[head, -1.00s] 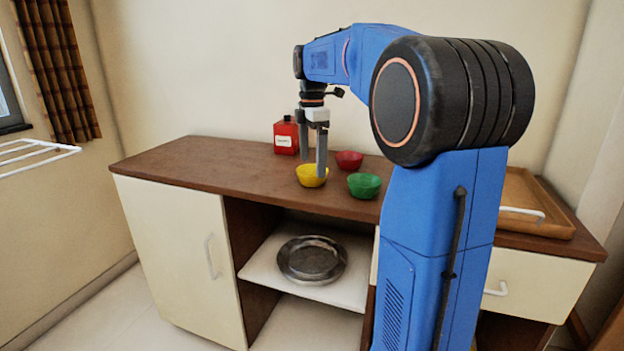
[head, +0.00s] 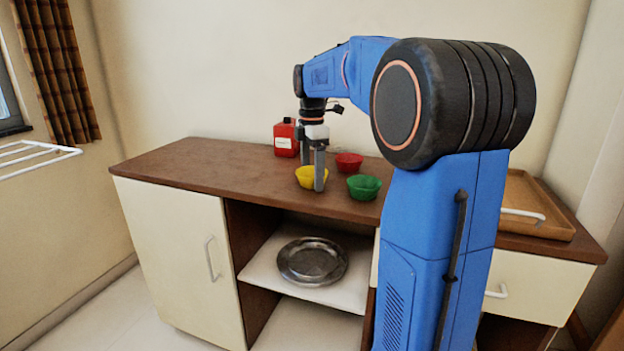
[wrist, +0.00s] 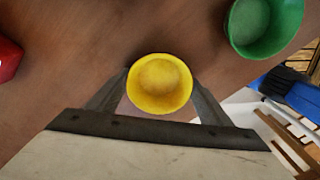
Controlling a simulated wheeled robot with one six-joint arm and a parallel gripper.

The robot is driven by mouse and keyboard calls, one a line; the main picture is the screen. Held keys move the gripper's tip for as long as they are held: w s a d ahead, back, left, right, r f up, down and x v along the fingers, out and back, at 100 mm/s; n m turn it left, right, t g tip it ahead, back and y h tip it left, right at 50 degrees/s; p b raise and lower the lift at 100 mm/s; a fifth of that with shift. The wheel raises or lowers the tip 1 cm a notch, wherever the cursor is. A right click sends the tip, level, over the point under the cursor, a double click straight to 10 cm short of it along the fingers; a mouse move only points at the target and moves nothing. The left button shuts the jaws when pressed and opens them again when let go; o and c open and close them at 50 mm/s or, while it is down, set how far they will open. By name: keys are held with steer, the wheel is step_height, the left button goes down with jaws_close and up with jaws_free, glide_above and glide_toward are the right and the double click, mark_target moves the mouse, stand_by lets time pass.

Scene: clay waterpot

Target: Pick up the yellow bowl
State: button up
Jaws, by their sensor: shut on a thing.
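The yellow bowl (head: 306,178) stands upright on the brown countertop (head: 215,168), near its front edge. My gripper (head: 312,177) points down over it, with one finger on each side of the bowl. In the wrist view the yellow bowl (wrist: 160,85) sits between the two fingertips (wrist: 160,88), which press against its sides. The gripper is shut on the bowl. The bowl looks empty. In the head view the near finger hides part of its right side.
A green bowl (head: 364,187) stands close on the right, and a red bowl (head: 348,162) behind. A red bottle (head: 286,138) stands at the back. A wooden tray (head: 540,205) lies at the right end. A metal dish (head: 312,262) is on the shelf below. The counter's left is clear.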

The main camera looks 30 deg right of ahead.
steer(key=shift+r, duration=0.1)
step_height(320, 180, up, 10)
stand_by(0.4)
